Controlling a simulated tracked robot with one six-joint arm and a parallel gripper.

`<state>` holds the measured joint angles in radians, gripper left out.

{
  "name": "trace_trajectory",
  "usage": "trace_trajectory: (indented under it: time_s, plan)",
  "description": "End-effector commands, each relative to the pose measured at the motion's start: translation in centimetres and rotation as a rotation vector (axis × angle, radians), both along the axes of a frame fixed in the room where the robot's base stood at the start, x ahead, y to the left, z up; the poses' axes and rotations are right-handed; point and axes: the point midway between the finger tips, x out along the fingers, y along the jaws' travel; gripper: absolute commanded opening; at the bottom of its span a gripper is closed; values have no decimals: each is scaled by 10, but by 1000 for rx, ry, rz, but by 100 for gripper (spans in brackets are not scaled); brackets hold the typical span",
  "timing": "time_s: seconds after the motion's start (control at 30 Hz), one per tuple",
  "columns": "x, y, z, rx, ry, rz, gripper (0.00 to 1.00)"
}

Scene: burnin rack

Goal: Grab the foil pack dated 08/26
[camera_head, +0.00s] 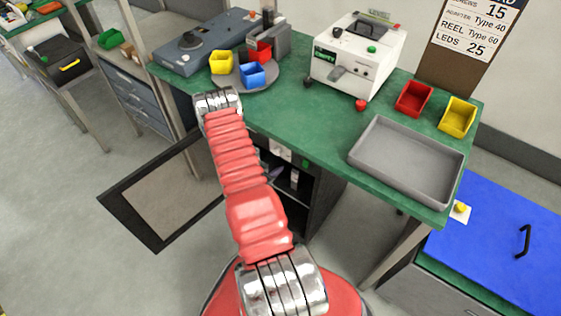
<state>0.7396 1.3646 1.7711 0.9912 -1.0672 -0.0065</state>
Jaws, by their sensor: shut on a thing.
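I cannot make out a foil pack or a date of 08/26 in this view. My red arm with silver joints rises from the bottom and reaches over the bench's front edge at upper left. My gripper does not show; the far part of the arm is hidden beyond the silver joint. Below the bench, a dark cabinet (322,190) stands open. Small pale and purplish items sit inside, partly hidden by my arm and too small to identify.
The cabinet's framed door (160,195) is swung open to the left. The green bench (320,130) carries a white machine (358,58), a grey tray (400,160), a red bin (413,98) and a yellow bin (457,117). A blue lid (500,240) is at right. Floor at lower left is clear.

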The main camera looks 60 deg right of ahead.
Motion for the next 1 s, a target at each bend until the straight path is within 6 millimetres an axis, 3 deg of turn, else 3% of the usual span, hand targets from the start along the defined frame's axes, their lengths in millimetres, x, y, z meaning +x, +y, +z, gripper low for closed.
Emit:
trace_trajectory:
  time_s: [0.2, 0.5, 0.7, 1.0]
  plan:
    - [10, 50, 0, 0, 1, 5, 0]
    - [17, 99, 0, -1, 0, 2, 0]
    - [18, 113, 0, -1, -1, 0, 0]
    - [18, 114, 0, -1, -1, 0, 0]
